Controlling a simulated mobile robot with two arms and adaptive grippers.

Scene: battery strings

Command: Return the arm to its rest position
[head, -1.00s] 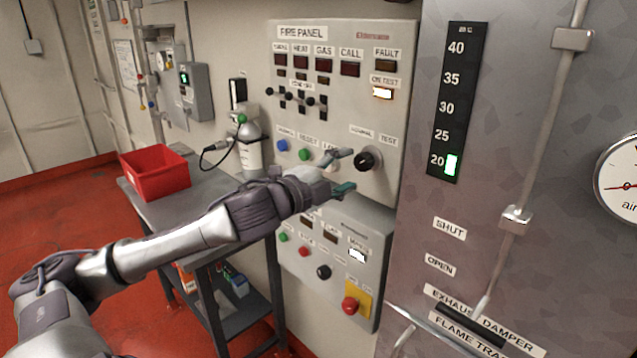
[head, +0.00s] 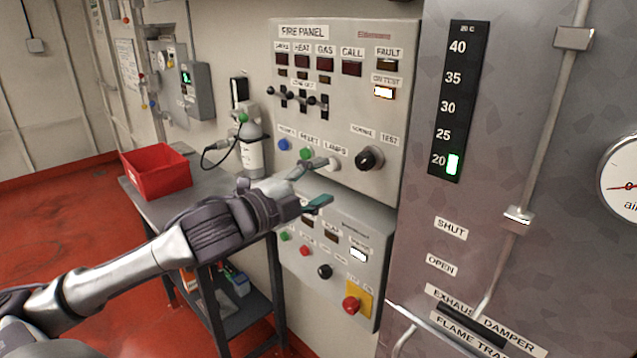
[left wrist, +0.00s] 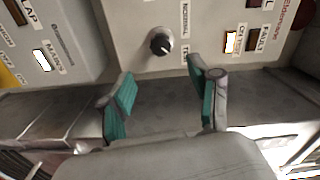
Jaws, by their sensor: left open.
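My left arm reaches in from the lower left of the head view. Its gripper (head: 318,183) is open and empty, in front of the lower part of the fire panel (head: 345,105), left of and below the black normal/test knob (head: 370,158). In the left wrist view the two green-padded fingers (left wrist: 165,95) are spread apart with nothing between them. The knob (left wrist: 160,42) shows beyond them, apart from the fingers. My right gripper is in neither view.
A red bin (head: 155,172) stands on a grey table (head: 205,183) at the left, beside a grey-white bottle (head: 251,155). A lower box (head: 340,265) carries a red button on a yellow plate (head: 352,304). A metal cabinet (head: 500,120) stands to the right.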

